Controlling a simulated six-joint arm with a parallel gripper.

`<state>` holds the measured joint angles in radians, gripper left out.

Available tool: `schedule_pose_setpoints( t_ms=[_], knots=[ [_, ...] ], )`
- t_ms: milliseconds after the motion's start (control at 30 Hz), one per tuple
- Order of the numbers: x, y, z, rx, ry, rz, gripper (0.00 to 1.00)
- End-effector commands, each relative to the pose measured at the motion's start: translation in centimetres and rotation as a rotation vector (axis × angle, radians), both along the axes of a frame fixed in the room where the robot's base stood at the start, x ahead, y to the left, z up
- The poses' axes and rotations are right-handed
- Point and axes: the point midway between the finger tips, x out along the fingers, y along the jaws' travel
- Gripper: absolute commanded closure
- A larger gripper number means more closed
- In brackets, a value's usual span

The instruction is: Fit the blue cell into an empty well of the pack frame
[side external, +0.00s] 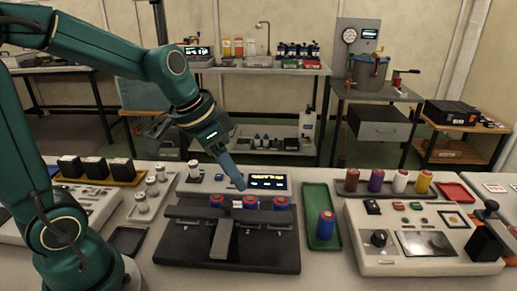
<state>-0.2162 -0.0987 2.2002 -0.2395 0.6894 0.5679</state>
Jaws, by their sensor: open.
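A blue cell (326,226) with a red top stands upright on the green tray (317,196), right of the pack frame. The black pack frame (270,252) holds other blue cells with red tops: one at its left (217,201), one near its middle (251,202) and one at its right (281,204). The empty wells cannot be made out from this side. My gripper (239,184) points down above the back of the pack frame, near the middle cell and left of the green tray. It is open, and nothing shows between its fingers.
A grey console (420,268) with a screen and knob stands right of the tray. Behind it, a rack (386,187) holds brown, purple, white and yellow cylinders. A lit display (267,182) stands behind the frame. Silver cylinders (147,200) stand at left.

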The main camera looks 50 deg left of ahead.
Motion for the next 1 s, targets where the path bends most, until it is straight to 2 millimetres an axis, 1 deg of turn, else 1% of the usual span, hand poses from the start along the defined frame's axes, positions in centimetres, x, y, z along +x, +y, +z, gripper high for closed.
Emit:
schedule_pose_setpoints(
  t_ms=[33, 100, 267, 367, 467, 600, 700, 800, 1000],
  knots=[
    [-0.1, 0.1, 0.8, 0.001, -0.006, 0.001, 0.46],
    [-0.4, 0.2, 1.5, 0.0, -0.005, 0.002, 0.46],
    [-1.1, 0.1, 2.4, -0.001, -0.004, 0.002, 0.46],
    [-2.3, -0.5, 2.8, 0.003, -0.011, 0.015, 0.46],
    [-4.5, -1.5, 3.1, 0.005, -0.03, 0.049, 0.46],
    [-7.8, -2.4, 3.0, 0.002, -0.061, 0.108, 0.46],
    [-9.6, -2.6, 2.6, -0.003, -0.079, 0.149, 0.46],
    [-10.7, -2.6, 2.3, -0.008, -0.093, 0.176, 0.46],
    [-11.2, -2.6, 2.0, -0.012, -0.097, 0.194, 0.46]
  ],
)
